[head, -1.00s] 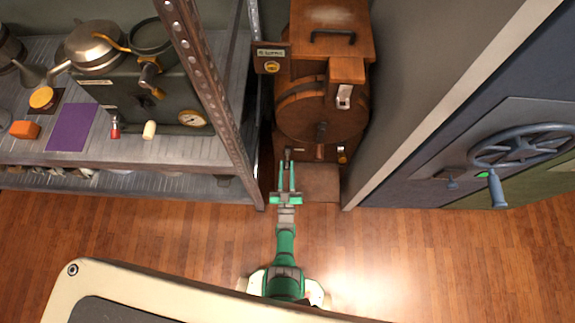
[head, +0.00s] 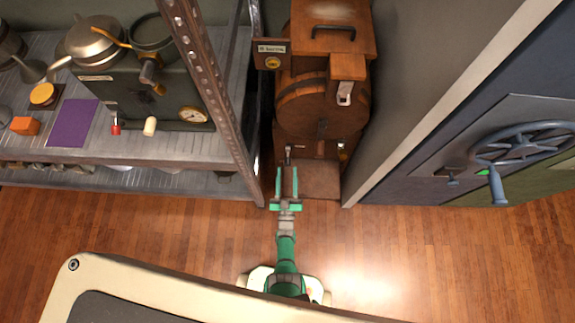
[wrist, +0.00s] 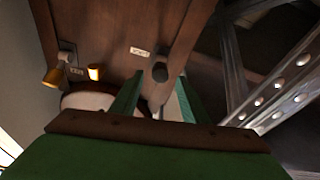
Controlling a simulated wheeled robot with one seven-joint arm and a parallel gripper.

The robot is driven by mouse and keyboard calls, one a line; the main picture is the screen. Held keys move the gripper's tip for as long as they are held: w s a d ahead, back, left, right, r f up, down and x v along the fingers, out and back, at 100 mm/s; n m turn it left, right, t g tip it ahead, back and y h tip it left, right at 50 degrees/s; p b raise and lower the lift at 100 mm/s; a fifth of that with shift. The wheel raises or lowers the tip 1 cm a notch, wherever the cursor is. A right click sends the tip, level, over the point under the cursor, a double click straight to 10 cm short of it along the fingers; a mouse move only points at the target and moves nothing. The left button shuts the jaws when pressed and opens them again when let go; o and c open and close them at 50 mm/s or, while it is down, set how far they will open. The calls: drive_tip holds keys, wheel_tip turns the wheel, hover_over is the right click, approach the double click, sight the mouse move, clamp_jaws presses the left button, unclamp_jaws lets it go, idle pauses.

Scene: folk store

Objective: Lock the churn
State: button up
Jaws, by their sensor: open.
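The churn (head: 318,105) is a brown wooden barrel in a wooden frame, between the shelf and the grey wall in the head view. A dark fitting (head: 322,129) is on its front, and a small metal lever (head: 291,149) sits low at its left. My gripper (head: 286,170) is open and empty, its green fingers just in front of the churn's lower left. In the wrist view a dark rounded knob (wrist: 160,73) shows beyond the fingertips, near a small label (wrist: 140,52). I cannot tell whether the fingers touch anything. My gripper's body hides the lower part there.
A metal shelf (head: 190,152) with pans and a grey machine (head: 155,100) stands close on the left; its upright post (head: 215,95) is near my gripper. On the right is a blue-grey door with a handwheel (head: 525,145). The wooden floor (head: 390,235) in front is clear.

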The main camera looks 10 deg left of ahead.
drive_tip(key=v, duration=0.6)
drive_tip(key=shift+s, duration=0.25)
